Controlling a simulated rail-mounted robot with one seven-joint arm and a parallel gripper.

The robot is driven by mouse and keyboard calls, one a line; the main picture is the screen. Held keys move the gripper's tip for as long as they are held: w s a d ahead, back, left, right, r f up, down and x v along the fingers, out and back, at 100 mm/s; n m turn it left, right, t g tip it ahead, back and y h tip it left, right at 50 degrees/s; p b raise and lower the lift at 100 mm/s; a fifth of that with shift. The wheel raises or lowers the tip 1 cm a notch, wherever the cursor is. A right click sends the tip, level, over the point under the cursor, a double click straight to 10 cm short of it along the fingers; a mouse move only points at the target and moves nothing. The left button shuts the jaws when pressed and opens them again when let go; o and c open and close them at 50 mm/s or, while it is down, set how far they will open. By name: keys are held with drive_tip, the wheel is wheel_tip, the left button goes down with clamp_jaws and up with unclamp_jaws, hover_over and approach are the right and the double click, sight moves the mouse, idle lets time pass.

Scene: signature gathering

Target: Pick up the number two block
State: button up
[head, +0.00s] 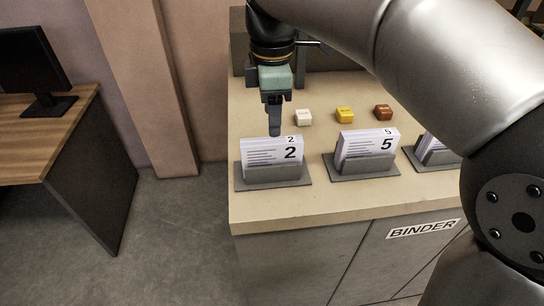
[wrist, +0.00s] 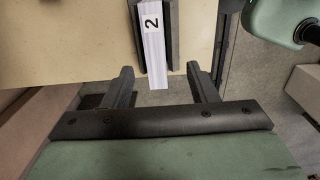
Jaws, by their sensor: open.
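The number two block is a white stack of sheets marked 2 (head: 268,152), standing in a grey holder (head: 272,177) at the counter's left front. In the wrist view the number two stack (wrist: 154,55) shows ahead, between the lines of my two fingers. My gripper (head: 275,131) is pointed down just behind and above the stack in the head view. In the wrist view my gripper (wrist: 160,68) is open, one finger to each side, with nothing held. Whether the fingertips are level with the stack I cannot tell.
A stack marked 5 (head: 367,150) stands in its own holder to the right, and another holder (head: 438,151) is partly hidden by my arm. White (head: 303,117), yellow (head: 345,115) and brown (head: 383,112) small blocks lie behind. A desk (head: 60,140) with a monitor stands at left.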

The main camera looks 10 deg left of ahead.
sight(272, 141)
drive_tip(key=f, duration=0.8)
drive_tip(key=shift+w+a+f, duration=0.1)
drive_tip(key=shift+w+f, duration=0.2)
drive_tip(key=shift+w, duration=0.05)
clamp_jaws()
